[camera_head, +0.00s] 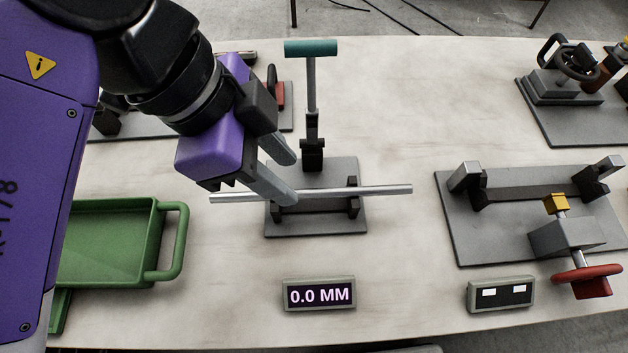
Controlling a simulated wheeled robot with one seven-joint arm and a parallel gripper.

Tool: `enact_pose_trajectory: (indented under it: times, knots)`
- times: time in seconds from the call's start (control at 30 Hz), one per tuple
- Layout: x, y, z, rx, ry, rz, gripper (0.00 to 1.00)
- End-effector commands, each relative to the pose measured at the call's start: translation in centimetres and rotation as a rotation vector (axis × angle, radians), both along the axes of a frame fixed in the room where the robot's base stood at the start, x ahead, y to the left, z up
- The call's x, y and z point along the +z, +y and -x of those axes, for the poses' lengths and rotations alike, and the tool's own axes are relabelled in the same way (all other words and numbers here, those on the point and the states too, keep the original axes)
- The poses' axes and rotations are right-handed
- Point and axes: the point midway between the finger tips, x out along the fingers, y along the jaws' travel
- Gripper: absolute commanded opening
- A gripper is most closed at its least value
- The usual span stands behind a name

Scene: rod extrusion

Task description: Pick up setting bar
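The setting bar appears to be the thin silver rod (385,191) lying level across a small fixture (345,225) in the middle of the table. It rests on two dark supports, and both ends stick out past them. My gripper (290,179) is open, with its two grey fingers apart, above the left part of the rod. The nearer finger overlaps the rod in the picture and hides a short piece of it. I cannot tell whether they touch. Nothing shows between the fingers.
A teal-topped T-handle lever (311,48) rises behind the rod. A display (320,295) reading 0.0 MM stands in front. A green tray (172,240) is at left. A clamp fixture with a red handwheel (587,280) and another display (501,294) are at right.

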Motion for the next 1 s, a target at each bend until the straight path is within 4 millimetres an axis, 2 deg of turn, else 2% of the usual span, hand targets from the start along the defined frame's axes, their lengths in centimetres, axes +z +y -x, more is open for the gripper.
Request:
enact_pose_trajectory:
  times: [0.4,0.7,0.9,1.0]
  knots:
    - [-4.4,-2.5,-0.1,0.003,0.0,-0.001,0.38]
    - [-4.8,-2.7,-0.1,0.005,-0.001,-0.001,0.38]
    - [-4.7,-2.7,-0.1,0.004,-0.002,0.0,0.0]
    - [-4.7,-2.7,-0.1,0.004,-0.002,0.0,0.0]
